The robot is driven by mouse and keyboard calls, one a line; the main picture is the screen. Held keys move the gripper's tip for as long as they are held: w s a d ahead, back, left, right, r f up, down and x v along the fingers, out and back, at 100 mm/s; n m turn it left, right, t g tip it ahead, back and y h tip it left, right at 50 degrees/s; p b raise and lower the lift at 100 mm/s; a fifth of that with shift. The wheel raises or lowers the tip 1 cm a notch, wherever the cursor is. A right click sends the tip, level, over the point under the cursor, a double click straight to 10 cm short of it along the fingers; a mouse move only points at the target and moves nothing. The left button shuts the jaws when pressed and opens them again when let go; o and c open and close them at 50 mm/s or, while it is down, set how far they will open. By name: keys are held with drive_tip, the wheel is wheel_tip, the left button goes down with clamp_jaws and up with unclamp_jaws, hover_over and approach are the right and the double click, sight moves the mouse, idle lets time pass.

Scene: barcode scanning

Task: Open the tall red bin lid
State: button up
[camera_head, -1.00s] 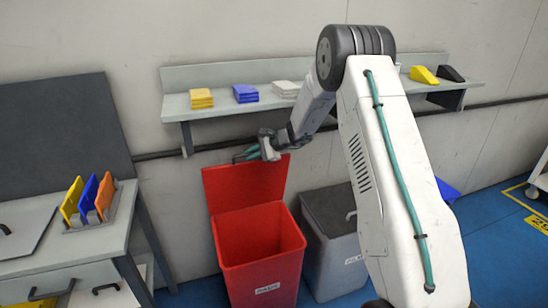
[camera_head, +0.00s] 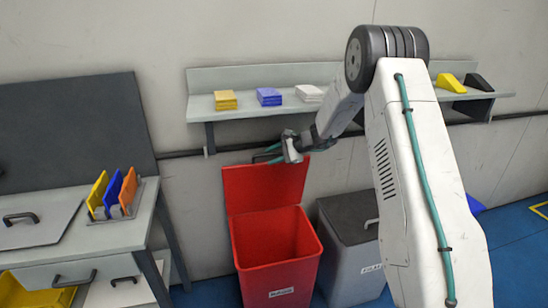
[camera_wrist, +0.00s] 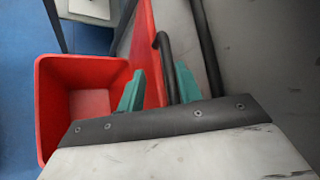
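The tall red bin (camera_head: 281,275) stands by the wall, its mouth uncovered. Its red lid (camera_head: 262,187) is up, standing steeply at the bin's back edge near the wall. The bin also shows at left in the wrist view (camera_wrist: 45,110), with the lid edge-on (camera_wrist: 143,45). My gripper (camera_head: 272,154) is at the lid's top edge. In the wrist view its teal fingers (camera_wrist: 158,88) are apart, with the lid's dark handle (camera_wrist: 164,58) between them. The gap beside the handle shows no firm hold. My wrist hides part of the view.
A grey bin with a dark lid (camera_head: 350,222) stands just right of the red one. A wall shelf (camera_head: 240,112) with coloured stacks runs above.

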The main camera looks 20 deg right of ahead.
drive_tip(key=v, duration=0.6)
drive_tip(key=shift+d, duration=0.15)
drive_tip(key=s+a+r+n+g+h, duration=0.2)
drive_tip(key=s+a+r+n+h, duration=0.1)
drive_tip(key=s, duration=1.3)
drive_tip(key=s+a+r+n+g+h, duration=0.2)
drive_tip(key=s+a+r+n, duration=0.3)
drive_tip(key=s, duration=1.2)
drive_tip(key=s+a+r+n+g+h, duration=0.2)
drive_tip(key=s+r+n, duration=0.5)
drive_tip(key=s, duration=0.9)
drive_tip(key=shift+s+a+r+n+h, duration=0.3)
drive_tip(key=shift+a+n+h, duration=0.4)
drive_tip(key=shift+a, duration=0.7)
